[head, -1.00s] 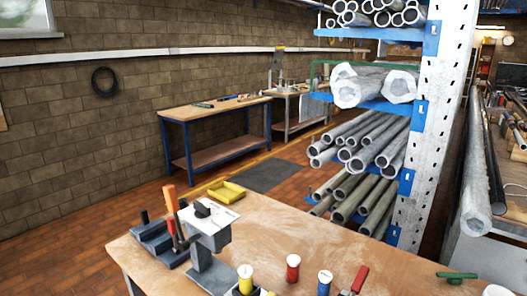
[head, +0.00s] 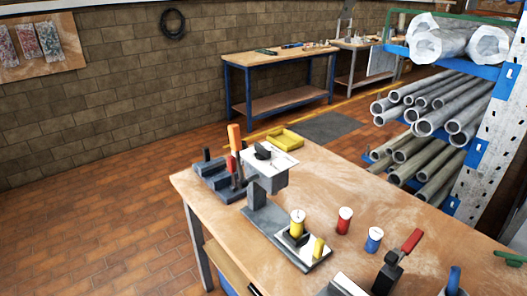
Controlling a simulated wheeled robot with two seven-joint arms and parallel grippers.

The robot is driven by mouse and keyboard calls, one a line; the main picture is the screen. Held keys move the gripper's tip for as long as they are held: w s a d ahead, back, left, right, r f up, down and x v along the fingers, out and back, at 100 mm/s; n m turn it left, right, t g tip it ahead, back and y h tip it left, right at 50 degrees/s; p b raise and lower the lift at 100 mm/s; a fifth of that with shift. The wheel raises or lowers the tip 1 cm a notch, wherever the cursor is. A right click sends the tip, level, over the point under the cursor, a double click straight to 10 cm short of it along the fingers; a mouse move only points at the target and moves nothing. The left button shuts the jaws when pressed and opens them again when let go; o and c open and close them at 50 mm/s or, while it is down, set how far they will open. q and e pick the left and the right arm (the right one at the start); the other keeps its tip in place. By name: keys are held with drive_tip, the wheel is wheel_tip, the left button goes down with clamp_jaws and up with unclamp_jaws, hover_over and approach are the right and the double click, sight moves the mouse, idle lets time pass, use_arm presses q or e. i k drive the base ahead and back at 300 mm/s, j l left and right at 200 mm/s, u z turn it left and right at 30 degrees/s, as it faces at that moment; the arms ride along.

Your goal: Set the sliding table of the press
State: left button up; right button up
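The press stands on the workbench, with a grey column (head: 262,212) and a head with a white top plate (head: 268,160). Its grey base runs toward the front right to a light metal plate (head: 308,260), which looks like the sliding table. A yellow cylinder with a white top (head: 297,222) and a smaller yellow piece (head: 318,248) stand at that plate, with dark parts between them. I cannot tell the table's exact position on the base. Neither of my grippers is in view.
A red cylinder (head: 344,221) and a blue cylinder (head: 374,240) stand right of the press. A red-handled clamp (head: 398,262) is at the front right. A dark tool block (head: 218,180) and yellow tray (head: 285,139) are behind. The bench's middle right is bare; a pipe rack (head: 490,150) stands beyond.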

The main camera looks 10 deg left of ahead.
sight(311, 251)
drive_tip(key=k+j, duration=0.15)
drive_tip(key=j, duration=0.3)
drive_tip(key=k+j+u, duration=0.15)
drive_tip(key=j, duration=0.3)
drive_tip(key=k+j, duration=0.15)
drive_tip(key=j, duration=0.3)
drive_tip(key=k+j+u, duration=0.15)
drive_tip(key=j, duration=0.8)
drive_tip(key=k+u, duration=0.05)
